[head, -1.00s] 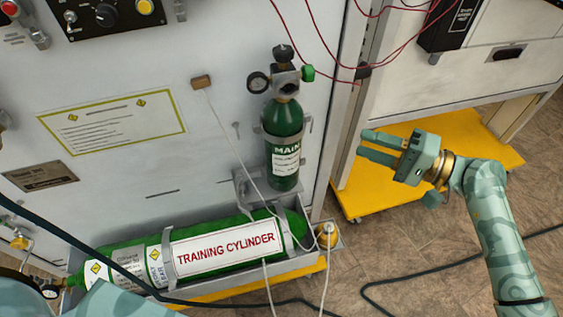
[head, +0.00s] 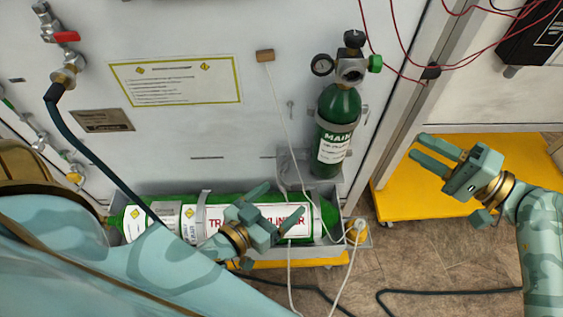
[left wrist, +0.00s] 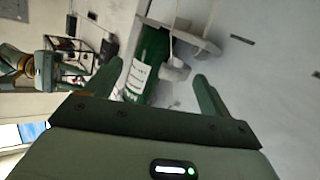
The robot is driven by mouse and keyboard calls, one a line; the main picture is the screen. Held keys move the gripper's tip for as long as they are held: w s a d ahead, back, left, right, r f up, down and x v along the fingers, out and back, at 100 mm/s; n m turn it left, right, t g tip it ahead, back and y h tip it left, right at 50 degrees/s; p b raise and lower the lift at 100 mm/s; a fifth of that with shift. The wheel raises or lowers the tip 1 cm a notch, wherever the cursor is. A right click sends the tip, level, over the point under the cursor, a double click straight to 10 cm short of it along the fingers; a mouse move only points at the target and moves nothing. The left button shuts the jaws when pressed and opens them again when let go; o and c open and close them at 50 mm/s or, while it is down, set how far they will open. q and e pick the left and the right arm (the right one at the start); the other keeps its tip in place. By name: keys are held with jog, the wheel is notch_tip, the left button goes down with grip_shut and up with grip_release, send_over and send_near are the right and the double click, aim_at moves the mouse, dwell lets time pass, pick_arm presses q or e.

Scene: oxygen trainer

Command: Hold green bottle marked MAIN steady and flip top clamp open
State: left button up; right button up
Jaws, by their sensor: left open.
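The green bottle marked MAIN (head: 338,112) stands upright against the grey panel in the head view, its valve and gauge on top. A grey clamp (head: 364,115) sits at its upper body; I cannot tell whether it is latched. My left gripper (head: 283,200) is open and empty, below and left of the bottle, in front of the lying training cylinder. In the left wrist view a green bottle (left wrist: 152,62) with a white label, apparently MAIN, shows beyond the open fingers. My right gripper (head: 416,146) is open and empty, right of the bottle and apart from it.
The training cylinder (head: 325,217) lies in a grey tray below the bottle. A white cord hangs from a small brown block (head: 265,56) past the tray. Red wires hang at the upper right. A yellow platform (head: 400,195) stands behind my right gripper.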

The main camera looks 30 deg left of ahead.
aim_at(333, 132)
pick_arm(q)
notch_tip(333, 132, up, 8)
jog(key=w+r+m+t, duration=0.1)
jog(key=w+m+t, duration=0.1)
jog(key=w+d, duration=0.1)
jog(key=w, duration=0.4)
jog(key=w+d, duration=0.1)
jog(key=w, duration=0.4)
jog(key=w+d, duration=0.2)
jog(key=w, duration=0.3)
jog(key=shift+w+f, duration=0.25)
